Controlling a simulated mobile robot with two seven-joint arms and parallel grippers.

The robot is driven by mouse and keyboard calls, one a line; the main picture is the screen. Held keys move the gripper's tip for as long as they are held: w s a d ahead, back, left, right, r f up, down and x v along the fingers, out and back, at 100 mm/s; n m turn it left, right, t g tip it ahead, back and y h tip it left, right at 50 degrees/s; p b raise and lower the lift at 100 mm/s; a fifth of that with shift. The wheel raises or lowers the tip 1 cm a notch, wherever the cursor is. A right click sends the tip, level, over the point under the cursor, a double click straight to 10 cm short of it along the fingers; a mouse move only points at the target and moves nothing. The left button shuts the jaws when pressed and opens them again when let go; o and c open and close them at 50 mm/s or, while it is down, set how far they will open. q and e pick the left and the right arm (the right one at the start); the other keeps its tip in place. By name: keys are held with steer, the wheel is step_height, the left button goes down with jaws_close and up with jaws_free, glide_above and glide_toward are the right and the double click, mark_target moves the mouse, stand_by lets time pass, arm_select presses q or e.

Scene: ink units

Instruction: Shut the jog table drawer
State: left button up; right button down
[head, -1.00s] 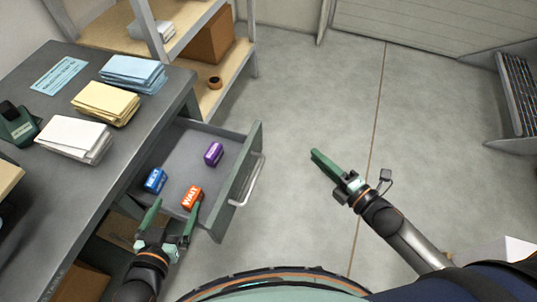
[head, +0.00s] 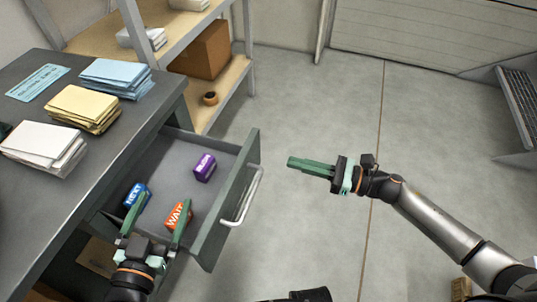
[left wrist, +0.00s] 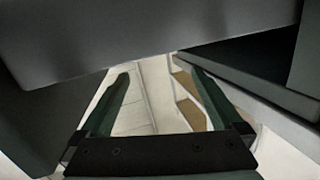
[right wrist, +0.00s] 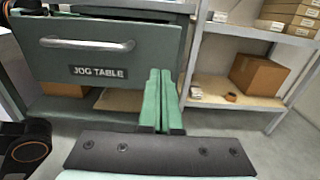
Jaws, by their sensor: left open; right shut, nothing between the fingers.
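The jog table drawer (head: 178,158) stands open from the grey desk in the head view. Its front, with a bar handle (head: 241,196), faces right. The right wrist view shows the green front (right wrist: 150,45) with the label "JOG TABLE" and the handle (right wrist: 88,45). My right gripper (head: 293,163) is shut and empty, pointing left at the front with a gap between them. In the right wrist view its fingers (right wrist: 160,75) overlap the front's right end. My left gripper (head: 158,212) is open, overlapping the drawer's near side; its height there is unclear.
A blue block (head: 137,194), an orange block marked "WAIT" (head: 177,215) and a purple block (head: 204,167) lie in the drawer. Paper stacks (head: 82,109) are on the desk (head: 40,205). A shelf (head: 222,90) with a cardboard box stands behind. Floor right of the drawer is clear.

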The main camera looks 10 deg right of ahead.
mark_target(256, 153)
arm_select(q)
steer(key=shift+f, duration=0.2)
arm_select(e)
steer(key=x, duration=0.7)
steer(key=shift+w+a, duration=0.2)
steer(key=shift+a, duration=0.05)
steer(key=shift+a, duration=0.1)
